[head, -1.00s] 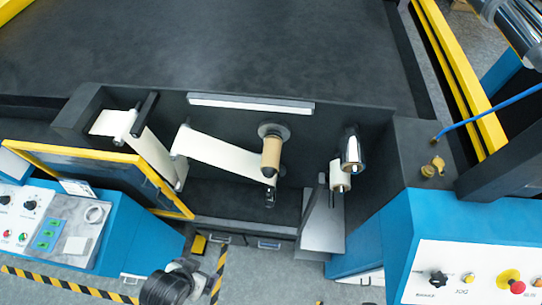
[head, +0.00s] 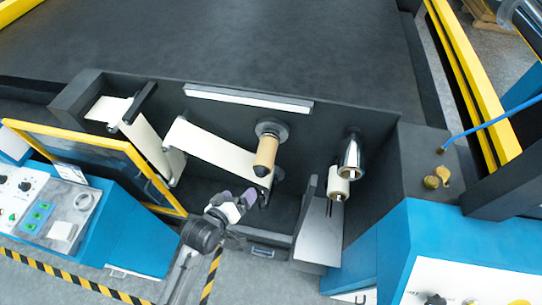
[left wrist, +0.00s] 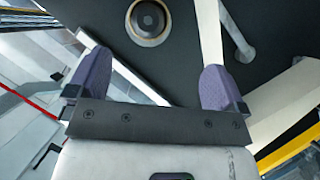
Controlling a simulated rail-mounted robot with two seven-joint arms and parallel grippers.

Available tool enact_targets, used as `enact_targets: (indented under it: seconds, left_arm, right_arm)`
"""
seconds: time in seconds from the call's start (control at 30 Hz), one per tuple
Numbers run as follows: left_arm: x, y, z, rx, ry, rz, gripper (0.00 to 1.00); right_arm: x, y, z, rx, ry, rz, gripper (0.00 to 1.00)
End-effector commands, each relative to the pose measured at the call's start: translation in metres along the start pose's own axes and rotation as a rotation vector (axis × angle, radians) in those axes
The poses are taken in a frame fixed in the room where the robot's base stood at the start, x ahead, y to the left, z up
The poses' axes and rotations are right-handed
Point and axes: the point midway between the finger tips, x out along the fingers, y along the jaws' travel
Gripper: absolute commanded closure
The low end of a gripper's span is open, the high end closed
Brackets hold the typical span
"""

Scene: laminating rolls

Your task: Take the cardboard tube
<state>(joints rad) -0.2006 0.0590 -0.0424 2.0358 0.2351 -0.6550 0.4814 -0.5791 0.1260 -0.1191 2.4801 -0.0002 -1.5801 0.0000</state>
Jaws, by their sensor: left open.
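The cardboard tube (head: 265,156) is a short brown cylinder. It sits on a spindle with a round dark flange (head: 272,130) on the machine's black wall, beside a white web of film. In the left wrist view a round tan-rimmed end with a dark core, which looks like the tube (left wrist: 148,22), shows end-on beyond the fingers. My left gripper (head: 236,198) is below and a little left of the tube in the head view, apart from it. Its purple fingers (left wrist: 155,66) are spread with nothing between them. My right gripper is not in view.
White film (head: 210,145) runs left of the tube over rollers. A shiny metal roller (head: 350,152) and a small white roll (head: 338,186) are to the right, above a metal plate (head: 318,232). A yellow-framed panel (head: 95,165) stands at the left.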

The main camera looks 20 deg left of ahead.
Motion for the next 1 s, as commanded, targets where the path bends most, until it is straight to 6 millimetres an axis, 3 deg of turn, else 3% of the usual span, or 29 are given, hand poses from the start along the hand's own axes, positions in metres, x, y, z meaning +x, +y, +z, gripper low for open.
enact_targets:
  seconds: [0.23, 0.7, 1.0]
  left_arm:
    - [0.004, 0.009, -0.017, -0.142, 0.093, 0.061, 0.02]
    - [0.074, 0.013, -0.023, -0.15, 0.091, 0.06, 0.02]
    - [0.088, 0.014, -0.023, -0.149, 0.09, 0.059, 0.02]
  right_arm:
    - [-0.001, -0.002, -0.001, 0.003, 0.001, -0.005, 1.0]
    - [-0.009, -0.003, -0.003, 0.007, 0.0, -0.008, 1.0]
    - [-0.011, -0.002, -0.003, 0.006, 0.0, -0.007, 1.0]
